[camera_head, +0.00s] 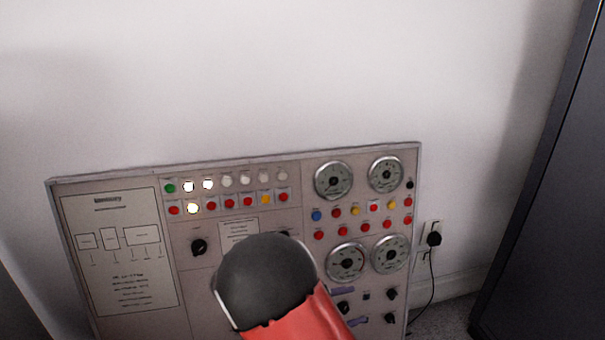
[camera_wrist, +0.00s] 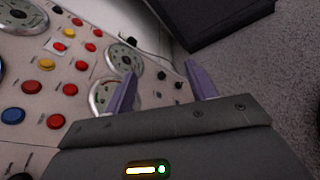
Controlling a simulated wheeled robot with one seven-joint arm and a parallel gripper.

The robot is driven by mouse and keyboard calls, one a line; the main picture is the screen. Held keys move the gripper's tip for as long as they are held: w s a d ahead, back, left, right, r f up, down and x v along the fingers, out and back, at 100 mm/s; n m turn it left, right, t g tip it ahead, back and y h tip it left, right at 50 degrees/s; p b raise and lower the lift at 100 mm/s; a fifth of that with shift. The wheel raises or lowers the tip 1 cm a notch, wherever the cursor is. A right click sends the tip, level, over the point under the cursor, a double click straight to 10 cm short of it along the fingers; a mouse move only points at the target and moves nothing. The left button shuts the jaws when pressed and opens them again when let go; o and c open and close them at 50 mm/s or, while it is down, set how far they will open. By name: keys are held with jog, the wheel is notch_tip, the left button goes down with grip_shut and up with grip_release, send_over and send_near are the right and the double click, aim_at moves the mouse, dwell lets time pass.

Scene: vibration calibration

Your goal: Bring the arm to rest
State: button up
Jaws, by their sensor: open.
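My gripper (camera_wrist: 160,68) shows in the wrist view with its two purple fingers apart and nothing between them. The control panel (camera_wrist: 78,75) lies beyond the fingers, to the left; I cannot tell whether they touch it. In the head view the panel (camera_head: 240,160) stands against the wall. My arm, with a dark rounded joint and a red link, covers its lower middle. Small purple parts of my gripper (camera_head: 350,306) show in front of the panel's lower right, by the black knobs. The rest of my gripper is hidden there.
Dial gauges (camera_head: 333,180), coloured buttons and a black knob (camera_head: 198,247) sit on the panel. A plug with a cable (camera_head: 434,239) is in a wall socket at its right. A dark cabinet (camera_head: 545,190) stands farther right. Grey carpet (camera_wrist: 285,65) shows at the right.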

jog(key=s+d+r+m+g+y, duration=0.6)
jog(key=s+d+r+m, duration=0.15)
jog(key=s+m, duration=0.3)
jog(key=s+a+r+m+t+y, duration=0.3)
jog(key=s+r+m+t+y, duration=0.2)
jog(key=s+r, duration=0.5)
jog(key=shift+s+r+m+y, duration=0.4)
jog(key=shift+s+m+y, duration=0.05)
jog(key=shift+m+y, duration=0.75)
dwell(0.5)
